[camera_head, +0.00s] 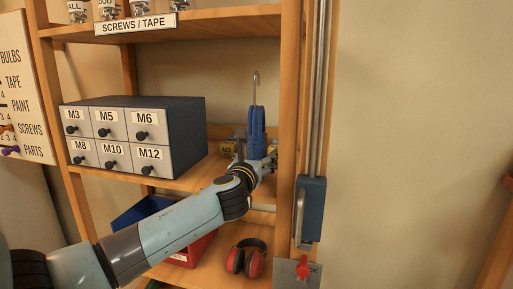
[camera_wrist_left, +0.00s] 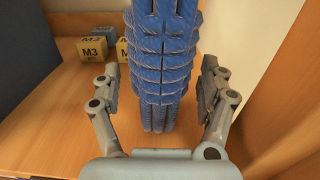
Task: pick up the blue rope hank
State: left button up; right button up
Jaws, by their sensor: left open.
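The blue rope hank (camera_head: 257,130) hangs from a metal hook (camera_head: 256,82) in the shelf bay, near the right upright. In the left wrist view the hank (camera_wrist_left: 162,60) fills the middle, wrapped in coils with strands hanging below. My left gripper (camera_head: 256,158) reaches up to its lower part. In the wrist view the fingers of my left gripper (camera_wrist_left: 160,85) stand open on either side of the hank, with a gap on each side. The right gripper is not in view.
A grey drawer cabinet (camera_head: 135,137) labelled M3 to M12 stands left on the shelf. Small boxes, one a yellow M3 box (camera_wrist_left: 93,50), sit behind the hank. Red-black earmuffs (camera_head: 246,257) and a blue bin (camera_head: 143,211) are below. The wooden upright (camera_head: 291,120) is close on the right.

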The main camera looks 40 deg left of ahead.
pick_arm(q)
jog(key=c, duration=1.5)
jog(key=shift+r, duration=0.15)
